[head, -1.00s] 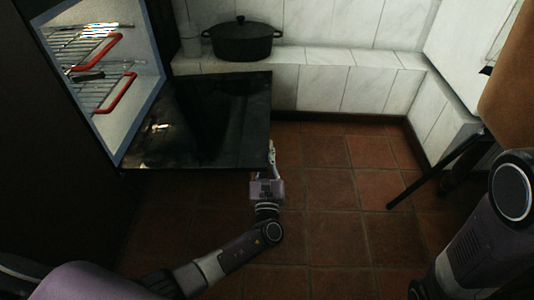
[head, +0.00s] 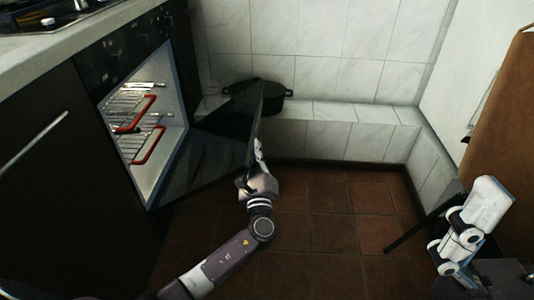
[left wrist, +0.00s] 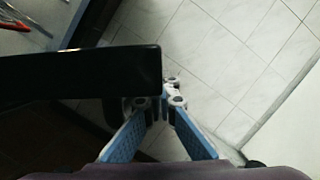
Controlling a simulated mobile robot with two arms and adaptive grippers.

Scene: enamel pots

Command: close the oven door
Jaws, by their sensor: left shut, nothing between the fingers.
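The oven door (head: 212,150) is a dark glossy panel hinged at the bottom of the oven (head: 150,125). It is partly open and tilted up, with the lit inside of the oven still showing. My left gripper (head: 258,150) is shut and empty, at the outer side of the door near its free edge. In the left wrist view, the black door edge (left wrist: 80,72) crosses in front of the blue fingers (left wrist: 160,108); whether they touch it is unclear. My right gripper (head: 470,228) is raised at the right, away from the oven; its jaw opening is unclear.
Wire racks with red front edges (head: 148,145) are inside the oven. A black pot (head: 277,90) stands on the tiled ledge (head: 340,112) behind the door, partly hidden. A brown panel-like object (head: 500,110) stands at the right. The tiled floor (head: 330,215) in the middle is clear.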

